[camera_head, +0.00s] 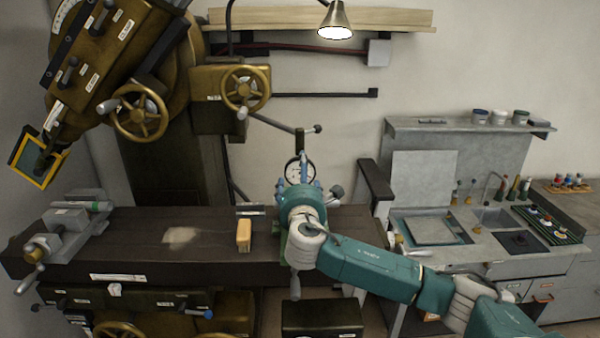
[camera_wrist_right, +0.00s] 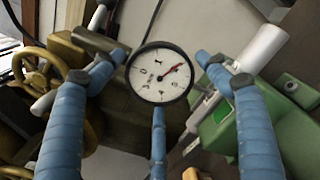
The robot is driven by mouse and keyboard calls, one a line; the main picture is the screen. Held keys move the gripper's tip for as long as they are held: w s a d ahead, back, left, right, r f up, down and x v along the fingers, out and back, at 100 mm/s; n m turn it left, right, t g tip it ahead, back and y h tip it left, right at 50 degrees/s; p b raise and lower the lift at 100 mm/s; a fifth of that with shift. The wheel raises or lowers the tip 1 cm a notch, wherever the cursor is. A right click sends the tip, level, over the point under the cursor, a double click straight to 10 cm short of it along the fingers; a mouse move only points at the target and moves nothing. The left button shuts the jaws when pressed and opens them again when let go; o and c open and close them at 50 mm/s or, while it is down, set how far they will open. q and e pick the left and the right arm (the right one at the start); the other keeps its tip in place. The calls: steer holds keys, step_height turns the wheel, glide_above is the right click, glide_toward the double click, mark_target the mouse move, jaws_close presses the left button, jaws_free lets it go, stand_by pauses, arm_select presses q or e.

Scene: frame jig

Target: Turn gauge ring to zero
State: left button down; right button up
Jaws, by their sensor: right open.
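In the wrist view no finger is clearly seen touching the ring. My left gripper is not in view.
The dark machine table (camera_head: 180,263) carries a vise (camera_head: 66,228) at left and a yellow-brown block (camera_head: 244,236). Brass handwheels (camera_head: 141,112) and a lamp (camera_head: 336,22) are above. A grey workbench (camera_head: 470,248) stands at right. Green machine parts (camera_wrist_right: 250,115) sit right of the gauge.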

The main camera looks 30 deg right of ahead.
steer(key=shift+n, duration=0.6)
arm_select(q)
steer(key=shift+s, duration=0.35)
arm_select(e)
steer(key=c, duration=0.6)
